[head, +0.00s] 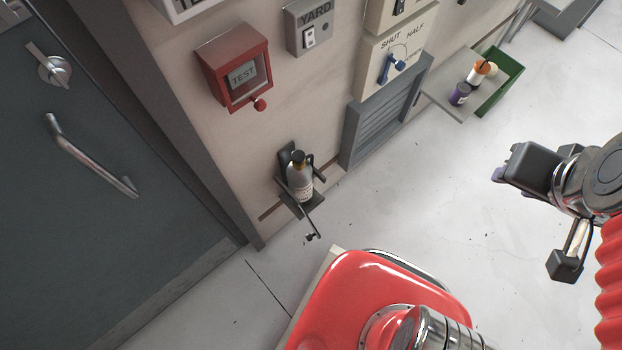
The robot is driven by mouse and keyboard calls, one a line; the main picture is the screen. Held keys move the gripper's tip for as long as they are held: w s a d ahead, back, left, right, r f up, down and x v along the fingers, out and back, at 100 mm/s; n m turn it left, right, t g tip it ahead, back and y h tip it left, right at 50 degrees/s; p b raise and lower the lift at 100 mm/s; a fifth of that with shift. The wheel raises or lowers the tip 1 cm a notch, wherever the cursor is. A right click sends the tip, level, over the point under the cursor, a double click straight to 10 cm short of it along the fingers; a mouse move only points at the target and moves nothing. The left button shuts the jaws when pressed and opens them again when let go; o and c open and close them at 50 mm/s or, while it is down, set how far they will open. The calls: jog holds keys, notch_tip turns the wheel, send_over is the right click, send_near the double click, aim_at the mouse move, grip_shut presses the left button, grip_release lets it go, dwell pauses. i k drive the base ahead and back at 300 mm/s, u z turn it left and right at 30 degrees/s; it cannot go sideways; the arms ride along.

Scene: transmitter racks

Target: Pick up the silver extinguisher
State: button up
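The silver extinguisher (300,182) stands upright in a dark wall bracket (290,203), low on the beige wall. It has a black top and a pale label band. A thin dark lever or strap hangs out in front of the bracket. My gripper (500,172) is at the right side of the head view, well apart from the extinguisher, over the floor. Its fingertips are small and seen at an angle, so I cannot tell whether it is open or shut. I see nothing held in it.
A red TEST box (235,68) and a YARD switch (309,32) are on the wall above. A grey louvred vent (385,118) is right of the bracket. A shelf (440,88) with small containers and a green tray (507,85) juts out. A dark door (90,190) is left. Floor between is clear.

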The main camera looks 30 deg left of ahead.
aim_at(299, 172)
jog(key=z, duration=0.05)
jog(key=k, duration=1.35)
jog(key=u, duration=1.7)
jog(key=i, duration=1)
jog(key=u, duration=0.05)
